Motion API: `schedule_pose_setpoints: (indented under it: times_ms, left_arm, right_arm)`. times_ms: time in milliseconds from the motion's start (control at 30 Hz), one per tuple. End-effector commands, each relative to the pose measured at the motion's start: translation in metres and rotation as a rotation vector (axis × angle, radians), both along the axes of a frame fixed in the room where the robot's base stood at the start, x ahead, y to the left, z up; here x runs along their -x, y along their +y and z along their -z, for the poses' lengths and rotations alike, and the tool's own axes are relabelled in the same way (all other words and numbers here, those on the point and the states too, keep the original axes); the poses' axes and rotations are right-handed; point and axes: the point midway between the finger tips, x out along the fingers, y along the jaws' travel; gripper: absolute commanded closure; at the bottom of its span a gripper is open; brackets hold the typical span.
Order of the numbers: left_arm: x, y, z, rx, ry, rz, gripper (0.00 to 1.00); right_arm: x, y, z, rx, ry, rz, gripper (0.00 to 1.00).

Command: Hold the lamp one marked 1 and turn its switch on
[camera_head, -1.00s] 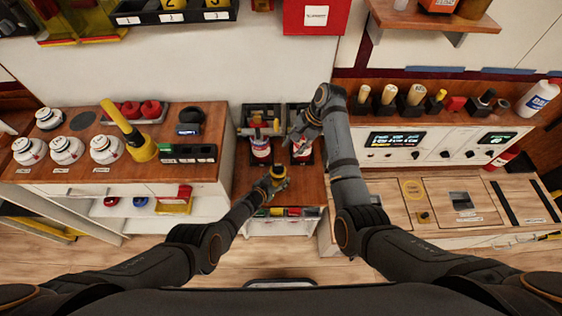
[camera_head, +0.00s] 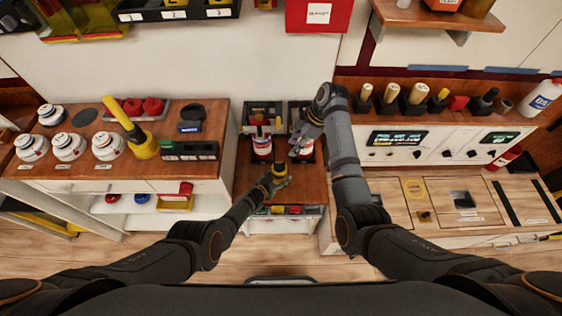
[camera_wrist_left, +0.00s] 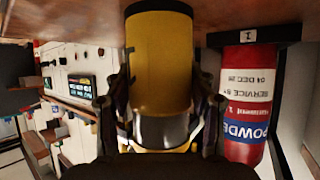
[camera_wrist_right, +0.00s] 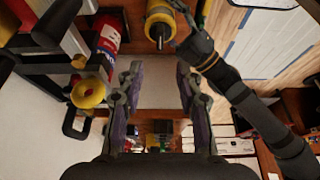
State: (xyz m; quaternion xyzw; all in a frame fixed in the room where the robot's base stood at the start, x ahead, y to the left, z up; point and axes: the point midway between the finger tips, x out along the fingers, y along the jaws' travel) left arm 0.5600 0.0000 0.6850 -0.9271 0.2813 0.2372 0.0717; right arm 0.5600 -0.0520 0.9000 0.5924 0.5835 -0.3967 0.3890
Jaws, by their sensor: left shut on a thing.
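The lamp (camera_wrist_left: 160,65) is a yellow cylinder with a grey band and a small dark mark on its side. My left gripper (camera_head: 279,174) is shut around the lamp, whose yellow and dark end (camera_head: 278,169) shows just above it. In the right wrist view the lamp (camera_wrist_right: 164,18) is at the top, with a dark narrow tip, apart from my right fingers. My right gripper (camera_wrist_right: 158,70) is open and empty; in the head view it is behind the lamp, near the shelf. I cannot make out the switch clearly.
Red and white extinguishers stand at the back of the wooden shelf (camera_head: 252,178); one (camera_wrist_left: 248,105) is close beside the lamp. A black tray with numbered labels (camera_head: 175,13) is above. A yellow torch (camera_head: 128,126) is on the left counter, and a panel (camera_head: 440,140) is at right.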

Motion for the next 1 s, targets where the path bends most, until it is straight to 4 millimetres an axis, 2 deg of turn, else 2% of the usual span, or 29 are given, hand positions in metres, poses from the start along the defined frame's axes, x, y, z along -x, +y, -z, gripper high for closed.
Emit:
schedule_pose_setpoints:
  times_ms: [167, 267, 500, 633, 800, 1000]
  left_arm:
    - [-0.001, 0.000, -0.001, 0.002, -0.002, 0.000, 0.97]
    - [-0.001, 0.000, -0.001, 0.002, -0.002, 0.000, 0.97]
    - [-0.001, 0.000, -0.001, 0.002, -0.002, 0.000, 0.97]
    - [-0.001, 0.000, -0.001, 0.002, -0.002, 0.000, 0.97]
    - [-0.001, 0.000, -0.001, 0.002, -0.002, 0.000, 0.97]
    - [-0.001, 0.000, -0.001, 0.002, -0.002, 0.000, 0.97]
  right_arm:
    - [0.000, 0.003, 0.007, 0.000, 0.001, -0.001, 0.64]
    - [0.001, 0.010, 0.023, -0.001, 0.004, -0.001, 0.64]
    - [0.001, 0.031, 0.075, 0.000, 0.004, -0.001, 0.64]
    - [0.000, 0.040, 0.095, 0.000, 0.002, 0.000, 0.64]
    - [-0.001, 0.045, 0.108, 0.000, 0.000, 0.001, 0.64]
    - [0.000, 0.046, 0.111, 0.000, 0.000, 0.001, 0.64]
